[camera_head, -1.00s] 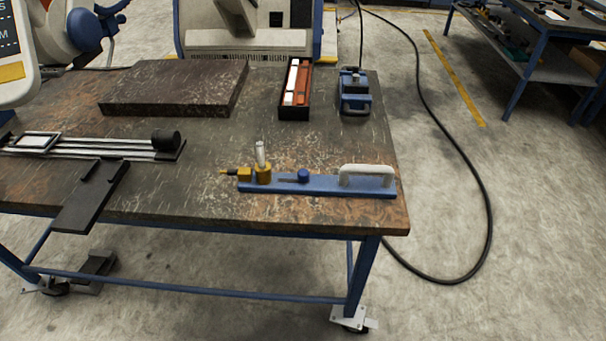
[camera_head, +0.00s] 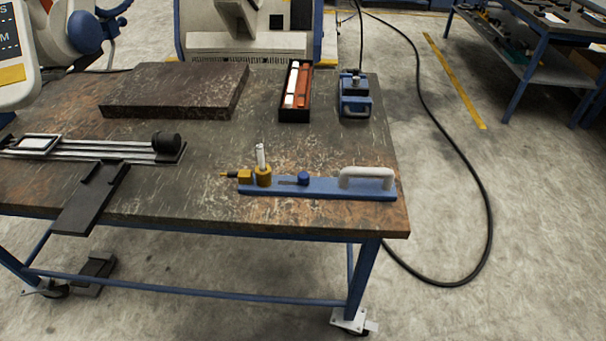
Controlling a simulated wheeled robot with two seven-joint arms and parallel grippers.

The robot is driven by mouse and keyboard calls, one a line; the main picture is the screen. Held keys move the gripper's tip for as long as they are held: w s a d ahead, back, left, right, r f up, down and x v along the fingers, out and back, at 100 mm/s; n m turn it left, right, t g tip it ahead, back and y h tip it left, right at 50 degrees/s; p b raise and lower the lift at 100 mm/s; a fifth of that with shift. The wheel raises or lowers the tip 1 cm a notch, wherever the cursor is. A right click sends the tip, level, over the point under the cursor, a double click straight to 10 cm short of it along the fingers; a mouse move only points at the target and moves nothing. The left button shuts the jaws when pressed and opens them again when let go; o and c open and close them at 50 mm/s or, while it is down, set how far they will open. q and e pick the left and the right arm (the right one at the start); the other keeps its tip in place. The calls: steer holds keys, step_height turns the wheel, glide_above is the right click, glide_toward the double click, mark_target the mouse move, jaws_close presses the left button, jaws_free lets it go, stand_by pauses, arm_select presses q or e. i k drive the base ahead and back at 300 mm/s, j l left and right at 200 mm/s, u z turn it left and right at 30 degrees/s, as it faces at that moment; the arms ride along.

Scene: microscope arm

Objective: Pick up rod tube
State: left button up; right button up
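Which object is the rod tube is not certain from this view. A short silver-white rod (camera_head: 260,155) stands upright in a yellow holder (camera_head: 263,177) on the blue plate (camera_head: 330,189) near the table's front right. A narrow black open box (camera_head: 294,114) at the back holds a white tube-like piece (camera_head: 290,88) and an orange-red piece (camera_head: 304,85), side by side. At the left, a frame of parallel metal rods (camera_head: 110,149) ends in a black cylinder (camera_head: 166,141). Neither of my grippers shows in the head view.
The blue plate carries a white handle (camera_head: 367,177) and a blue knob (camera_head: 303,178). A dark slab (camera_head: 175,90) lies at the back, and a blue device (camera_head: 355,95) stands right of the box. A black bracket (camera_head: 92,197) overhangs the table's front edge. The table's middle is clear.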

mark_target(259, 146)
steer(key=i+l+u, duration=0.15)
steer(key=i+l, duration=0.2)
steer(key=i+l+u, duration=0.1)
steer(key=i+l, duration=0.2)
steer(key=l, duration=0.25)
